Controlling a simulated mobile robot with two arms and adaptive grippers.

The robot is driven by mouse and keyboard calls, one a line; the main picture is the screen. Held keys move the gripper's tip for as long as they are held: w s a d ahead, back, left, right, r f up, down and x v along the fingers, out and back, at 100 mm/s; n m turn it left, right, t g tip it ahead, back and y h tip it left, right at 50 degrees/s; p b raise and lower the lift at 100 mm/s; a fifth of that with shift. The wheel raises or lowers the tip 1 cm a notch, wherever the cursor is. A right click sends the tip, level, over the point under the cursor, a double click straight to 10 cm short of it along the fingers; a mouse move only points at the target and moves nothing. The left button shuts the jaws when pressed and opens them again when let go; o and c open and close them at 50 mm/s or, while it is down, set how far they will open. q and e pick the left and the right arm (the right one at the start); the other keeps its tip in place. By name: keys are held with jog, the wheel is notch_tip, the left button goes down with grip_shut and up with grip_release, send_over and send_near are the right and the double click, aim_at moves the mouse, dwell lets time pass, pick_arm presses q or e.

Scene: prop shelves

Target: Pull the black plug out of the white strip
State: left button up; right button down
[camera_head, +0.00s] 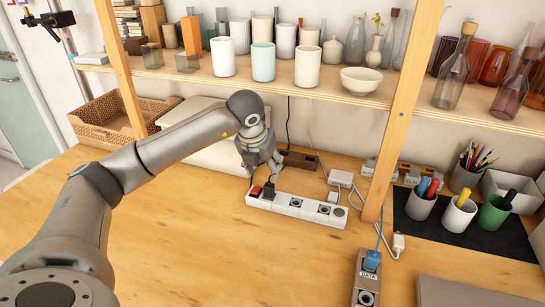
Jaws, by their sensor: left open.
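The white strip (310,210) lies on the wooden table, with several sockets along its top and a red switch (256,191) at its left end. The black plug (268,191) stands in the strip near that end, beside the red switch. My left gripper (264,175) is open and points down just above the black plug. Its fingers partly hide the plug's upper side, and I cannot tell whether they touch it. My right gripper is not in view.
A shelf with cups, vases and a bowl (361,80) hangs above, with a wooden post (388,150) right of the strip. A grey strip with a blue plug (371,261) is at front right. Pen cups (459,216) stand farther right.

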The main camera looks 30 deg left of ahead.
aim_at(269, 182)
pick_arm(q)
jog(key=x, duration=0.5)
jog(key=shift+s+f+p, duration=0.15)
jog(key=shift+s+p, duration=0.05)
jog(key=shift+p, duration=0.2)
jog(key=x, duration=0.4)
jog(key=shift+w, duration=0.15)
jog(key=shift+w+f, duration=0.2)
jog(key=shift+f, duration=0.2)
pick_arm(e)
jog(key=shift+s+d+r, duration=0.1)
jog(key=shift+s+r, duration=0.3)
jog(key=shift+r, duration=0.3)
pick_arm(q)
grip_shut()
jog(key=shift+a, duration=0.1)
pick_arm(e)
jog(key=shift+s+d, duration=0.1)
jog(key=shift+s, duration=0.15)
pick_arm(q)
jog(key=shift+w+r, duration=0.1)
jog(key=shift+r, duration=0.1)
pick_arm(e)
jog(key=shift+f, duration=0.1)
pick_arm(q)
jog(key=shift+r, duration=0.2)
